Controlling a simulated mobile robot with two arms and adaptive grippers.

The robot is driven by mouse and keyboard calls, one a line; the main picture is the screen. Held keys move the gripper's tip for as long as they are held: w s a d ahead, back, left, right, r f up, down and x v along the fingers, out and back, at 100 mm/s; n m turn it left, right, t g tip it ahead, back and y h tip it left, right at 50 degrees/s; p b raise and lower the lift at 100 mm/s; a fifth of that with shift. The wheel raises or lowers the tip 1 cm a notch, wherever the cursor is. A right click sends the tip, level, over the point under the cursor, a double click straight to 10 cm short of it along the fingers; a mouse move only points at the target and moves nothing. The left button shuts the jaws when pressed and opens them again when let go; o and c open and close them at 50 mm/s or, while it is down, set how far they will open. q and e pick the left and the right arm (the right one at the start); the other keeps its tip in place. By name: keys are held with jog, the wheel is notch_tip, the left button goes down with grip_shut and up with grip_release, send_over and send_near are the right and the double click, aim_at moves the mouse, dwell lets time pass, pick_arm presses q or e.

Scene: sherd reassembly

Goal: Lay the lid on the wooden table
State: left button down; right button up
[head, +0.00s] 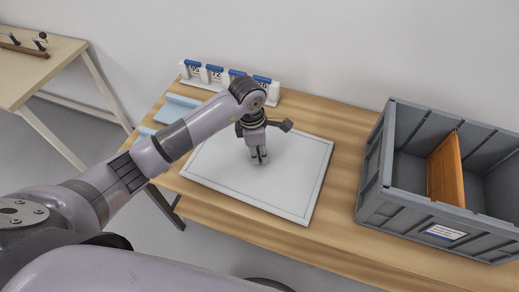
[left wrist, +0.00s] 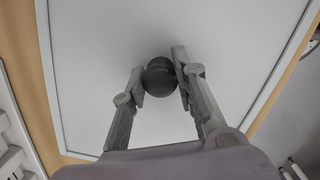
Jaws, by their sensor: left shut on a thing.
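The lid (head: 290,180) is a large flat white panel with a thin grey line along its border. In the head view it lies level over the wooden table (head: 340,235); I cannot tell if it touches the tabletop. My left gripper (head: 259,160) points down at its middle. In the left wrist view the gripper (left wrist: 158,72) is shut on a dark round knob (left wrist: 159,80) against the white panel (left wrist: 100,45). The fingers hide the knob in the head view. My right gripper is not in view.
A grey crate (head: 368,190) with an orange-brown divider (head: 446,170) stands on the table's right side. A white rack with blue-topped number tags (head: 214,72) stands at the back left. Light blue trays (head: 176,107) sit left of the lid. Bare wood lies between lid and crate.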

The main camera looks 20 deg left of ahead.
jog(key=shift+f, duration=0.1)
pick_arm(q)
jog(key=c, duration=1.7)
grip_release()
jog(key=shift+f, duration=0.1)
jog(key=o, duration=0.4)
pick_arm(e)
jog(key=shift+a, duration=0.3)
pick_arm(q)
jog(key=shift+r, duration=0.3)
jog(key=shift+s+a+r+b, duration=0.1)
jog(key=shift+a+r+b, duration=0.15)
jog(key=shift+r, duration=1.7)
jog(key=shift+s+a+r+b, duration=0.1)
jog(key=shift+a+r+b, duration=0.15)
jog(key=shift+r, duration=1.65)
jog(key=shift+s+a+r+b, duration=0.1)
jog(key=shift+a+r+b, duration=0.15)
jog(key=shift+r, duration=1.7)
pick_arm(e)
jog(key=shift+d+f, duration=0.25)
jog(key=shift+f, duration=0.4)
pick_arm(q)
jog(key=shift+d, duration=0.1)
